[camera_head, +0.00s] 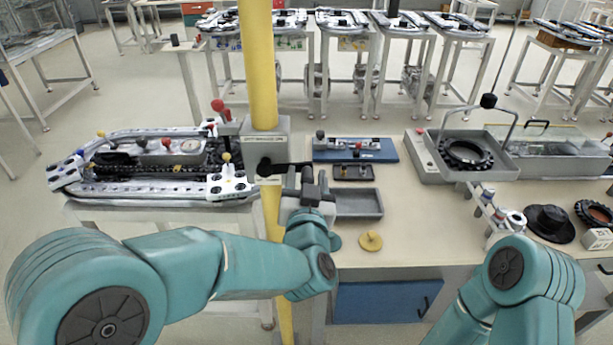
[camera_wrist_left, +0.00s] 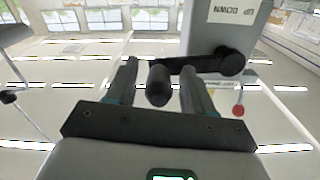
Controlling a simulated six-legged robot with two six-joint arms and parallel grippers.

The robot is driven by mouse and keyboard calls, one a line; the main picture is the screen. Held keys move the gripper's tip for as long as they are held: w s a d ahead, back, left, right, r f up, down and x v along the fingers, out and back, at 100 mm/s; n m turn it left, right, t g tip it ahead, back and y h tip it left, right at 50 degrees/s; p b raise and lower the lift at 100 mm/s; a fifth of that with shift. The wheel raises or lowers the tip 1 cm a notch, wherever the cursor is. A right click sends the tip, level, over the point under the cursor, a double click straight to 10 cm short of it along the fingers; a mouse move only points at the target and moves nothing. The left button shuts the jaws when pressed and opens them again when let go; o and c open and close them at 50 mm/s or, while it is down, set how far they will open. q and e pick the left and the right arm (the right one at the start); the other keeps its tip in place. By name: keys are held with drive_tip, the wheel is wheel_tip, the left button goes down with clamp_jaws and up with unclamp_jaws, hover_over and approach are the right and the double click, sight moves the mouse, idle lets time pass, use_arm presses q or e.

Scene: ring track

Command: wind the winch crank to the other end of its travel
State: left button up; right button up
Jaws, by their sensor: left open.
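The grey winch box (camera_head: 265,140) is fixed to a yellow post (camera_head: 258,65). Its black crank arm (camera_head: 290,165) runs from the hub on the box roughly level to the right. In the left wrist view the hub (camera_wrist_left: 231,62) is at right, and the dark crank handle (camera_wrist_left: 158,86) points toward the camera at the arm's left end. My left gripper (camera_head: 307,178) is open at the handle. The handle lies between its two fingers (camera_wrist_left: 160,82), with visible gaps on both sides. My right arm shows at lower right; its gripper is out of view.
A table right of the post carries a grey tray (camera_head: 360,204), a blue board (camera_head: 353,150) and a yellow disc (camera_head: 370,241). A ring track (camera_head: 150,197) stands to the left. A machine with a raised wire handle (camera_head: 480,139) is at right.

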use_arm(q)
clamp_jaws()
drive_tip(key=shift+f, duration=0.1)
drive_tip(key=a+f+m+b, duration=0.6)
drive_tip(key=f+m, duration=0.3)
drive_tip(key=m, duration=0.5)
drive_tip(key=shift+a+m, duration=0.25)
drive_tip(key=shift+m, duration=0.15)
